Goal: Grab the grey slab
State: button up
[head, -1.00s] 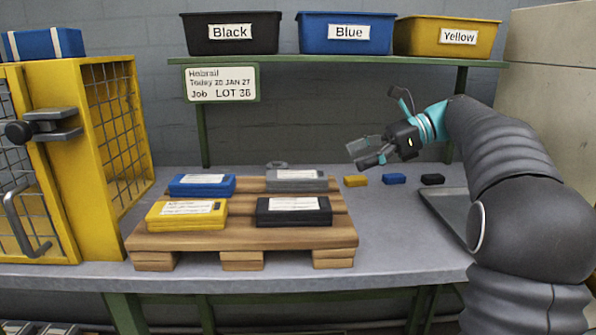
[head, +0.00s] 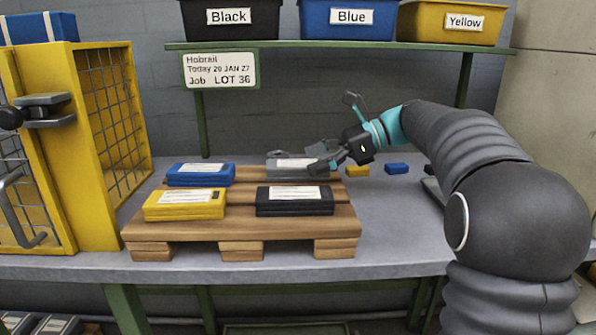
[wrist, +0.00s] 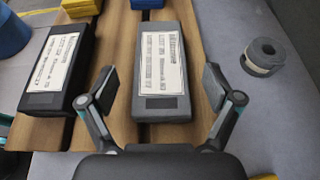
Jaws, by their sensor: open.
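The grey slab (head: 290,168) lies flat at the back right of the wooden pallet, with a white label on top. My gripper (head: 318,158) is over its right end in the head view and partly covers it. In the wrist view the grey slab (wrist: 142,102) lies lengthwise between the two spread fingers of my gripper (wrist: 161,82). The fingers are open, one on each side. I see no grip on the slab; whether a finger touches it, I cannot tell.
The pallet (head: 240,222) also bears a black slab (head: 295,208), a yellow slab (head: 185,212) and a blue slab (head: 200,180). A grey ring (wrist: 262,58) lies beside the pallet. Small yellow (head: 357,171) and blue (head: 396,168) blocks lie right of it. A shelf (head: 340,47) is above.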

aim_at(306, 163)
jog(key=x, duration=0.3)
jog(key=shift+w+a+f, duration=0.1)
jog(key=shift+a+f, duration=0.15)
jog(key=shift+a, duration=0.05)
jog(key=shift+c, duration=0.2)
jog(key=c, duration=1.4)
